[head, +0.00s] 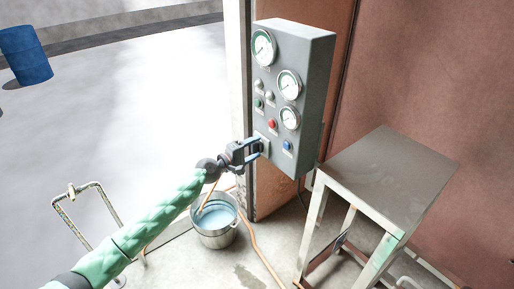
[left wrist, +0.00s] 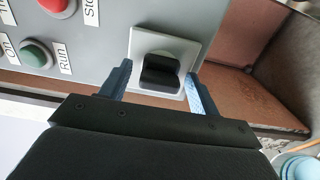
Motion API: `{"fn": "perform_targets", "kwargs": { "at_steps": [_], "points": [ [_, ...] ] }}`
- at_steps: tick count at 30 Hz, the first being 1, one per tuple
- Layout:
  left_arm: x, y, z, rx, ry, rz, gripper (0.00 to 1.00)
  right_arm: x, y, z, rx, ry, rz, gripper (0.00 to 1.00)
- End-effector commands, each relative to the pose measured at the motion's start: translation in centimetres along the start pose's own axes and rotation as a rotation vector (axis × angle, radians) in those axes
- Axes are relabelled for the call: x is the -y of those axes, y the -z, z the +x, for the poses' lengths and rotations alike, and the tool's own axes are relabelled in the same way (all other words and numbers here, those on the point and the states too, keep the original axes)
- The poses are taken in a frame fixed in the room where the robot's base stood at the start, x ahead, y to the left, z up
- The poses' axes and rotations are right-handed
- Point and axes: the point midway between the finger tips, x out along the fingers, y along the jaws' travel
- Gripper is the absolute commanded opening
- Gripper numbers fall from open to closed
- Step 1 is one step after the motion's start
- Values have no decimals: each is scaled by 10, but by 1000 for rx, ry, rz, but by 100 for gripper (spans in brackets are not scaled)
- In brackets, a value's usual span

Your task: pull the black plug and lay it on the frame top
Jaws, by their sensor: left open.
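The black plug (left wrist: 160,72) sits in a light square plate (left wrist: 144,44) on the grey panel. In the left wrist view it lies between the two blue fingers of my left gripper (left wrist: 158,84), which is open with a gap on both sides. In the head view my left gripper (head: 257,149) is at the lower left of the panel's face, and the plug is hard to make out behind the fingers. The metal frame's flat top (head: 390,175) is bare, right of the panel. My right gripper is not in view.
The grey panel (head: 310,100) carries gauges and coloured buttons. A bucket of bluish liquid (head: 216,236) stands below my left gripper, with an orange hose (head: 262,256) nearby. A bent metal rail (head: 84,190) is at left. A blue drum (head: 25,55) stands far left.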

Motion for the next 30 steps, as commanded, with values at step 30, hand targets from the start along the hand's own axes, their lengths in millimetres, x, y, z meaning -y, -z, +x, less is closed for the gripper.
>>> {"fn": "perform_targets", "kwargs": {
  "at_steps": [30],
  "points": [
    [-1, 0, 0, 0, 0, 1, 62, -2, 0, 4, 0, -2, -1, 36]
  ]
}}
